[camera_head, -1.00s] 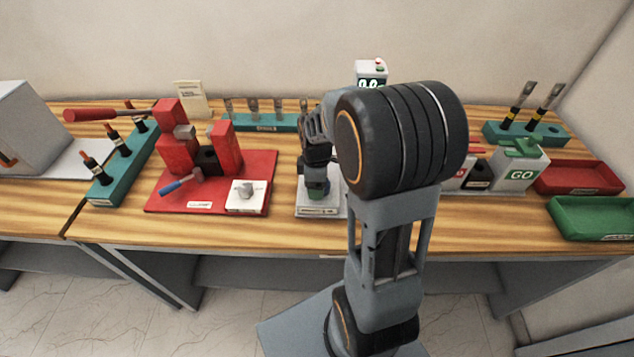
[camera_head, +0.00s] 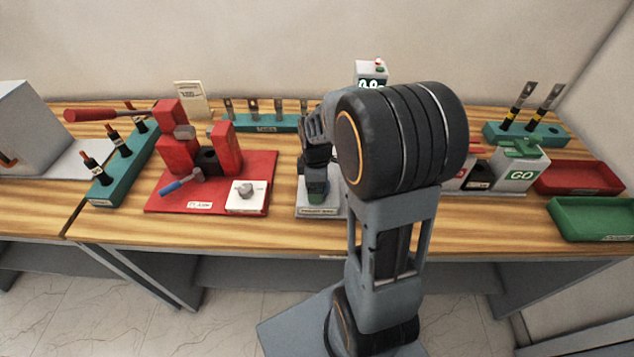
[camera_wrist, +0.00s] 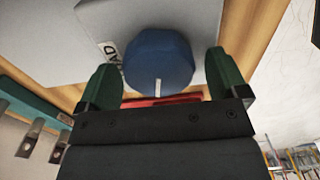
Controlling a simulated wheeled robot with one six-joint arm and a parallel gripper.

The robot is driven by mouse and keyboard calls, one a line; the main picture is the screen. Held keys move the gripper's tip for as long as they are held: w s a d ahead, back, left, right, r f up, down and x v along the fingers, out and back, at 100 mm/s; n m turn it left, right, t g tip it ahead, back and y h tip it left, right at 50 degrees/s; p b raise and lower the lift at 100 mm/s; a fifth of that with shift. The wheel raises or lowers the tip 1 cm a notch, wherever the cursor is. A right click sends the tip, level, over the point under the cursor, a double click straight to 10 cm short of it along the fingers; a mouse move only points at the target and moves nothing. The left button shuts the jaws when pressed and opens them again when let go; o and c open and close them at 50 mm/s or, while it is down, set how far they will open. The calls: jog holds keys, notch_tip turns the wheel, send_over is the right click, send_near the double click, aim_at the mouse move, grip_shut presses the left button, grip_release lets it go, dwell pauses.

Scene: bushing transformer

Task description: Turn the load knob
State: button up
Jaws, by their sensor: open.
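The load knob (camera_wrist: 158,62) is a blue round knob with a white mark, seen close up in the wrist view. It stands on a pale grey box with a partly hidden label reading "AD" beside it. My gripper (camera_wrist: 162,72) has its green fingers apart, one on each side of the knob, with a visible gap left and right. In the head view my gripper (camera_head: 317,196) points down over the small grey box (camera_head: 318,211), and the knob is hidden there.
A teal tool rack (camera_head: 265,124) stands behind. To the right are the GO box (camera_head: 521,172), a red tray (camera_head: 580,178) and a green tray (camera_head: 598,217).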

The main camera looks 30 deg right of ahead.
notch_tip(320, 180, up, 14)
dwell(0.6)
jog(key=shift+f, duration=0.1)
